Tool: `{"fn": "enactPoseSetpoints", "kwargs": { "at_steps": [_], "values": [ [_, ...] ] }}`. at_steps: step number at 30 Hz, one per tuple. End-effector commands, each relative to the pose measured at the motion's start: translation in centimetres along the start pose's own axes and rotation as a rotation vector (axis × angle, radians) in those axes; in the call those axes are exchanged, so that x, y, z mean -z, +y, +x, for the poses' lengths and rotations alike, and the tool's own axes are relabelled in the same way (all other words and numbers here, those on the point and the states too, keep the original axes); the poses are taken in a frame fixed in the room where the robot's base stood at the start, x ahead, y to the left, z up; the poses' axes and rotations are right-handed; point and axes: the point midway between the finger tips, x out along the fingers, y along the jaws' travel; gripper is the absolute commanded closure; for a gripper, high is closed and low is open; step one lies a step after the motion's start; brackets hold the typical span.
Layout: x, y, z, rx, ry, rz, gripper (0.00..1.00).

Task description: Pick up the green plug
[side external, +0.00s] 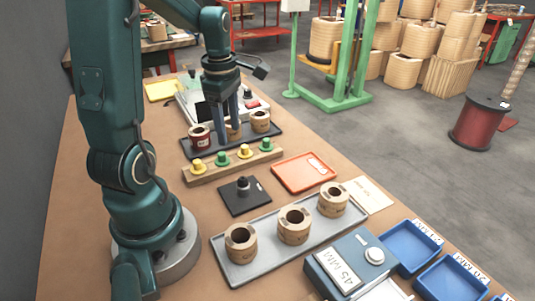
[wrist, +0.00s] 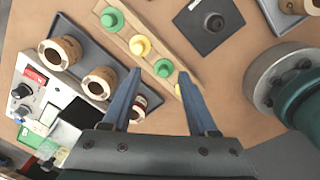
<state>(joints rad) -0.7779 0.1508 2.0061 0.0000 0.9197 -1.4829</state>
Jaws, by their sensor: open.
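A wooden strip (side external: 209,173) holds a row of yellow and green plugs standing upright. One green plug (side external: 221,158) is second from the left; in the wrist view this green plug (wrist: 163,68) appears between my fingertips. The other green plug (side external: 266,144) is at the right end of the strip and also shows in the wrist view (wrist: 112,19). My gripper (side external: 228,138) points down, open and empty, near the strip; in the wrist view its fingers (wrist: 160,74) are spread apart. Its exact height above the plugs is hard to tell.
Yellow plugs (side external: 197,166) (side external: 244,151) stand beside the green ones. A dark tray with coils (side external: 260,121) lies behind the strip. In front are a black plate with a peg (side external: 242,190), an orange tray (side external: 303,173) and a grey tray of coils (side external: 268,257).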

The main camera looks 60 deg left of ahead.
Motion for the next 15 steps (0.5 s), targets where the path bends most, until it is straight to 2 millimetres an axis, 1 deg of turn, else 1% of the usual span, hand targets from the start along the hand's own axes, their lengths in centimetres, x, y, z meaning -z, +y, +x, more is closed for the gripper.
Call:
{"fn": "enactPoseSetpoints", "kwargs": {
  "at_steps": [1, 4, 8, 15],
  "values": [
    [1.1, -0.1, 0.8, 0.031, -0.001, -0.043, 0.41],
    [2.2, -0.4, 1.6, 0.065, -0.003, -0.087, 0.41],
    [2.5, -0.5, 2.4, 0.07, -0.003, -0.1, 0.41],
    [2.4, -0.7, 5.3, 0.072, -0.004, -0.096, 0.41]
  ]
}}
